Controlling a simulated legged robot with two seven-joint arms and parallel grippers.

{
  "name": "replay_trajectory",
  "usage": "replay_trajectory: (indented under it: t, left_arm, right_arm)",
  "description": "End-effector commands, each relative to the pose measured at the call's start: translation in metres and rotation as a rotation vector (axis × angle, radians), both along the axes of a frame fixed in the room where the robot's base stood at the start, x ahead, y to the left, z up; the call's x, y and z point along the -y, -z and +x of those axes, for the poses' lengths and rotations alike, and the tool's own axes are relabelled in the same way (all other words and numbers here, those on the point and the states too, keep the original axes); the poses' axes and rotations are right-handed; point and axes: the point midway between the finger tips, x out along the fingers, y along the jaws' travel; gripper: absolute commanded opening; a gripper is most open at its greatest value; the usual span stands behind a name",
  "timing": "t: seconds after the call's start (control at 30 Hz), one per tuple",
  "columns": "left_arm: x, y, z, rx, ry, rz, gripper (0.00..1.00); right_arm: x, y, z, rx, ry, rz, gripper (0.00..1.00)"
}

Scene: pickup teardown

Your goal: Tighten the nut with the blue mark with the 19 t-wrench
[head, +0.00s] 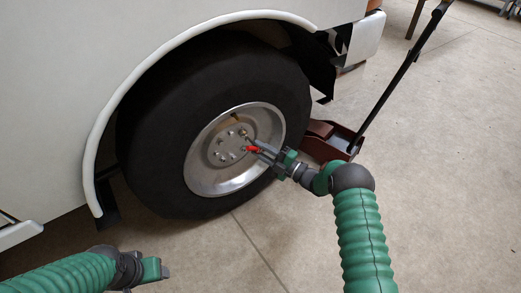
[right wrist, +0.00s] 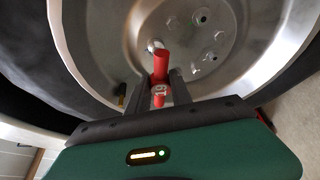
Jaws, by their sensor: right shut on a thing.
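My right gripper (head: 262,150) is at the wheel hub, shut on the red t-wrench (head: 252,149). In the right wrist view the wrench (right wrist: 160,66) is between the fingers (right wrist: 160,88), with its metal end (right wrist: 155,46) pointing at the hub. That end is at or close to a nut; I cannot tell whether it is seated. Several nuts and studs (right wrist: 202,17) show on the silver wheel (head: 207,178). No blue mark can be made out, and the wrench size cannot be read. My left gripper (head: 155,270) is low at the left, away from the wheel; its fingers are unclear.
The black tire (head: 150,150) sits under the white vehicle body (head: 60,90). A dark red floor jack (head: 325,140) with a long black handle (head: 395,82) stands right of the wheel. The floor in front is clear.

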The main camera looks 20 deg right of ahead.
Motion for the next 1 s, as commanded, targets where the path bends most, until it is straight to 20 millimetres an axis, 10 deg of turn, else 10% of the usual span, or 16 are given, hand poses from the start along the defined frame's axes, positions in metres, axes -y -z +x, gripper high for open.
replay_trajectory:
  t: [1.0]
  left_arm:
    - [0.000, -0.038, 0.000, 0.000, 0.000, 0.000, 0.61]
  right_arm:
    - [0.021, -0.001, -0.055, 0.004, -0.003, 0.003, 0.00]
